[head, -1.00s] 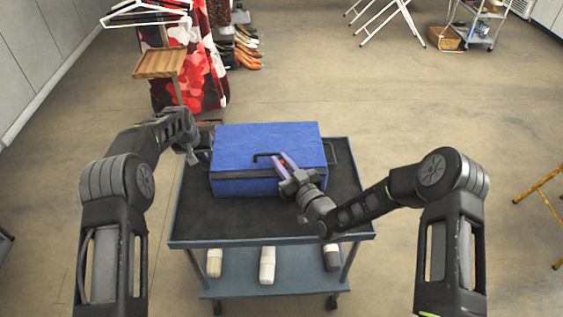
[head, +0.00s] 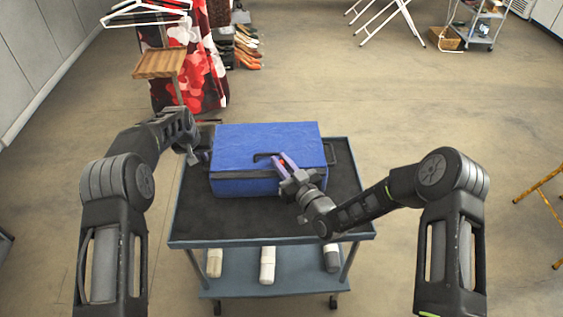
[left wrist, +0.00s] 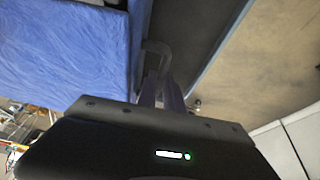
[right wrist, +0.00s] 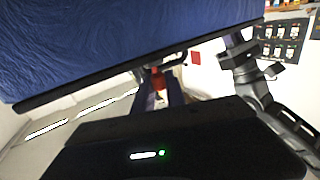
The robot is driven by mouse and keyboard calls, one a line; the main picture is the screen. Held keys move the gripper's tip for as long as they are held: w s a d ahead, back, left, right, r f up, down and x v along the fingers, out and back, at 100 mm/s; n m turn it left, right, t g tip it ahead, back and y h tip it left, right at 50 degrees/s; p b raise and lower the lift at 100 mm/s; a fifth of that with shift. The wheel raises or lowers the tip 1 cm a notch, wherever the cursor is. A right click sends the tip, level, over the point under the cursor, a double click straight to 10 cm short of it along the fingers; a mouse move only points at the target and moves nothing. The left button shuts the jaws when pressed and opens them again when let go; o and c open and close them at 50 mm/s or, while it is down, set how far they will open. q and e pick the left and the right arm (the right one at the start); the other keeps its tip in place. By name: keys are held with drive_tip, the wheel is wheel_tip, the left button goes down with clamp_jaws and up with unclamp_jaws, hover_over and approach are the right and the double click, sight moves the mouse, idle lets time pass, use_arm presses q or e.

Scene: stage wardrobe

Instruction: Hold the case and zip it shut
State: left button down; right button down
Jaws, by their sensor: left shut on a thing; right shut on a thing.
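The blue case (head: 265,145) lies on the dark top of a cart, with a dark seam along its front. My left gripper (head: 206,157) is at the case's left end, shut on the dark side handle (left wrist: 156,50); the left wrist view shows the fingers (left wrist: 161,92) at this handle beside the blue case (left wrist: 65,50). My right gripper (head: 283,161) is at the front of the case, shut on a small red zip pull (right wrist: 157,80). The fingers partly hide the pull and the seam there. How far the seam is closed is hard to tell.
The cart top (head: 240,225) has bare room in front of the case. White and dark bottles (head: 267,265) lie on the lower shelf. A wooden stand (head: 160,63), red floral cloth and shoes (head: 248,50) are behind on the left. A yellow frame (head: 540,190) stands at the right.

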sight(318, 170)
use_arm(q)
drive_tip(key=shift+d, duration=0.1)
use_arm(e)
drive_tip(key=d, duration=1)
drive_tip(key=shift+d, duration=0.3)
use_arm(q)
drive_tip(key=shift+a, duration=0.25)
use_arm(e)
drive_tip(key=shift+d, duration=0.15)
drive_tip(key=c, duration=1.5)
unclamp_jaws()
drive_tip(key=shift+c, duration=0.2)
use_arm(q)
drive_tip(key=shift+d, duration=0.1)
use_arm(e)
drive_tip(key=shift+o, duration=1)
